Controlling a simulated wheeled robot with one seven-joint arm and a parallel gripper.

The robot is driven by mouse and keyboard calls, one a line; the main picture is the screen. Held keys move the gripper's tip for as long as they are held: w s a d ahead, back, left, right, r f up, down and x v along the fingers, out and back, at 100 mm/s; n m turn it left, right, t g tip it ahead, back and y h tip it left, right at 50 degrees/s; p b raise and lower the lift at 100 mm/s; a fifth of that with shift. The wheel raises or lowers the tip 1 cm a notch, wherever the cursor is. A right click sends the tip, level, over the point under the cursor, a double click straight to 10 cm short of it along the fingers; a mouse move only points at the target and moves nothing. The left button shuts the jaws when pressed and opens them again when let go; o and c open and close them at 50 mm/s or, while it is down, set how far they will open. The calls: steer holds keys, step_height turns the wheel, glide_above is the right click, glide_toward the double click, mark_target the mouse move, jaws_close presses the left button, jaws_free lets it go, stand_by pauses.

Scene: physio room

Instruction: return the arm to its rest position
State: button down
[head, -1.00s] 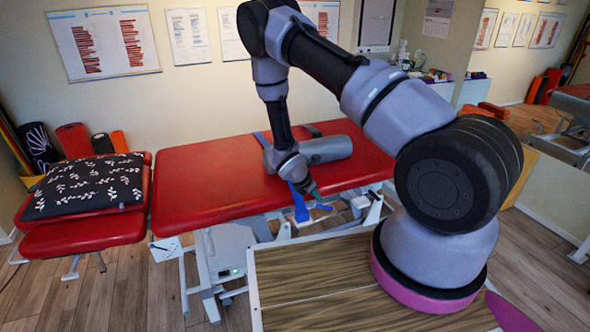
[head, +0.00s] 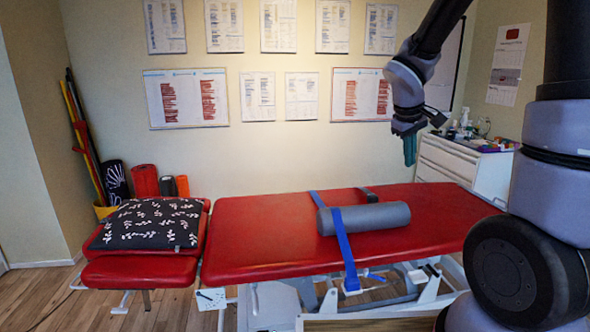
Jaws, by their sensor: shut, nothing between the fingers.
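My gripper (head: 410,150) is at the upper right of the head view, pointing down. It is shut and empty, raised in the air clear of the treatment table (head: 265,250). My arm rises at the right edge and bends over from the top. A grey bolster (head: 385,217) lies on the red table top. A blue strap (head: 343,245) runs over the bolster's left part and hangs over the table's front edge. My gripper touches neither the bolster nor the strap.
A black leaf-patterned pillow (head: 150,225) lies on the table's left section. Rolled mats (head: 145,181) stand behind it. A white drawer cabinet (head: 450,165) with bottles on top stands behind my gripper at the right. The wall behind carries posters.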

steer(key=s+a+r+m+t+y, duration=0.2)
steer(key=s+r+m, duration=0.2)
steer(key=s+r, duration=0.3)
steer(key=s+a+r+m+t+y, duration=0.1)
steer(key=s+a+r+m+y, duration=0.2)
steer(key=s+r, duration=0.4)
steer(key=s+m, duration=0.1)
steer(key=s, duration=0.3)
steer(key=shift+r+m+t, duration=0.35)
steer(key=shift+m+t, duration=0.05)
